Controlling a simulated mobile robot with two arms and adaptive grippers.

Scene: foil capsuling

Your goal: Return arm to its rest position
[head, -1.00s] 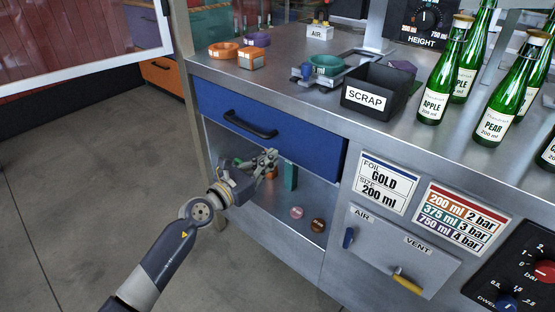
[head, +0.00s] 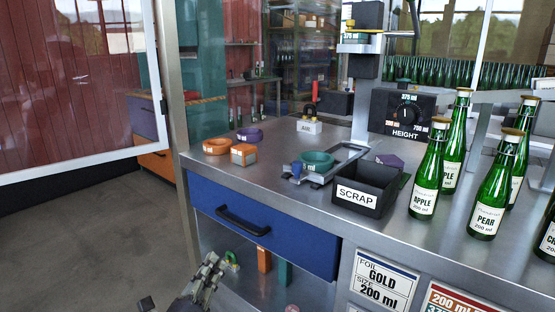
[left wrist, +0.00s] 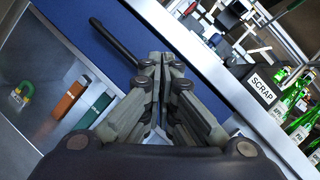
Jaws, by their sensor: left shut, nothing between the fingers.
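My left gripper (head: 212,264) is at the bottom of the head view, in front of the bench, below and left of the handle of the blue drawer (head: 290,240). Its fingers are together and hold nothing. In the left wrist view the closed fingers of the gripper (left wrist: 161,64) point toward the blue drawer front (left wrist: 75,25) and its black handle (left wrist: 113,42). Most of my left arm is out of the head view. My right gripper is in neither current view.
The shelf under the drawer holds an orange block (head: 264,260), a teal block (head: 285,272) and a green-and-yellow padlock-like item (left wrist: 22,93). On the bench stand a black SCRAP bin (head: 368,188) and green bottles (head: 427,180).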

